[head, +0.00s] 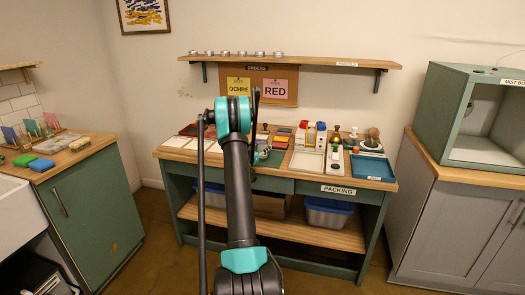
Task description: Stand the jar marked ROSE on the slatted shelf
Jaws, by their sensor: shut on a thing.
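My arm rises through the middle of the head view. My gripper (262,153) shows only in part behind the arm, at the back of the worktable. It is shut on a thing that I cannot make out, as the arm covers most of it. No jar with a readable ROSE mark shows. A wooden wall shelf (320,61) runs above the table, with a row of several small grey-topped items (243,53) at its left and middle. A low wooden shelf (338,236) lies under the table. I cannot tell for sure which shelf is slatted.
The worktable (168,154) is crowded with pads, bottles, stamps and a blue tray (371,168). Cards reading OCHRE (238,88) and RED (275,91) hang on a board behind it. A green booth (445,110) stands right, a green cabinet (90,210) left. Floor shows between them.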

